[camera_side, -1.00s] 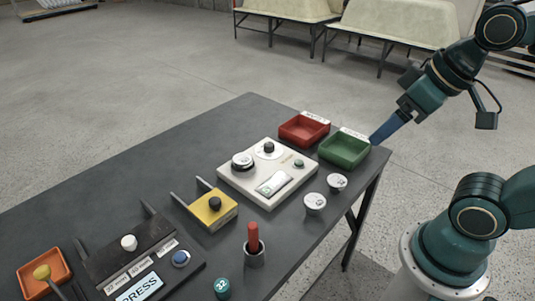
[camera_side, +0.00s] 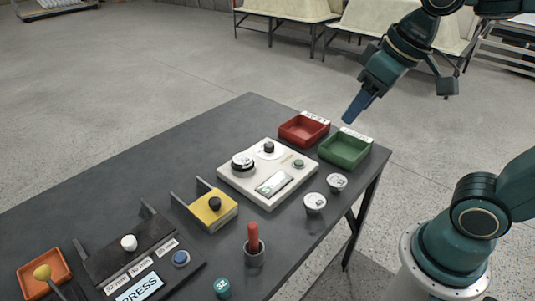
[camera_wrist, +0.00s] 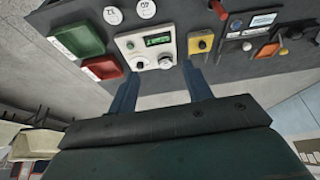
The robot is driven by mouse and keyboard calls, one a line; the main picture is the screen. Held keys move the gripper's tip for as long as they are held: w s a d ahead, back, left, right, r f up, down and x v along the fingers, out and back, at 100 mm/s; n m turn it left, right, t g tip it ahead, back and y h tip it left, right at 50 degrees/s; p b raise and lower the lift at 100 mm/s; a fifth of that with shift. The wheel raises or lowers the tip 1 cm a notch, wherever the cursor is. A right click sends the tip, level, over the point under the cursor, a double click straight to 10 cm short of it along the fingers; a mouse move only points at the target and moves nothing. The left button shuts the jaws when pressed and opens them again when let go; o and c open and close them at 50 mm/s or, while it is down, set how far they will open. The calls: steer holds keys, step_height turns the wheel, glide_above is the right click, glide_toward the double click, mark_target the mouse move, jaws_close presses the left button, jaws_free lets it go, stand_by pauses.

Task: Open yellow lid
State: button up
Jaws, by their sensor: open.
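The yellow lid (camera_side: 207,212) is a small yellow block top with a black knob, on a box near the middle of the dark table. It lies flat. It also shows in the wrist view (camera_wrist: 201,44), right of the white panel. My gripper (camera_side: 351,113) is high above the far right end of the table, near the red and green trays and well away from the lid. In the wrist view my gripper (camera_wrist: 166,80) has its two blue fingers spread apart with nothing between them.
A white panel (camera_side: 240,184) with dials stands between the lid and the red tray (camera_side: 303,130) and green tray (camera_side: 345,149). A red-handled tool (camera_side: 253,236) stands upright in a holder in front of the lid. A black control box (camera_side: 125,250) is to its left. The table's back left is clear.

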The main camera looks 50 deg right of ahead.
steer(key=w+a+g, duration=0.1)
steer(key=w+a, duration=0.3)
steer(key=w, duration=0.5)
steer(key=n+g, duration=0.2)
steer(key=g, duration=0.2)
glide_above(216, 201)
step_height(216, 201, down, 14)
steer(key=shift+w+f, duration=0.1)
steer(key=shift+f, duration=0.05)
step_height(216, 201, down, 14)
steer(key=shift+r, duration=0.2)
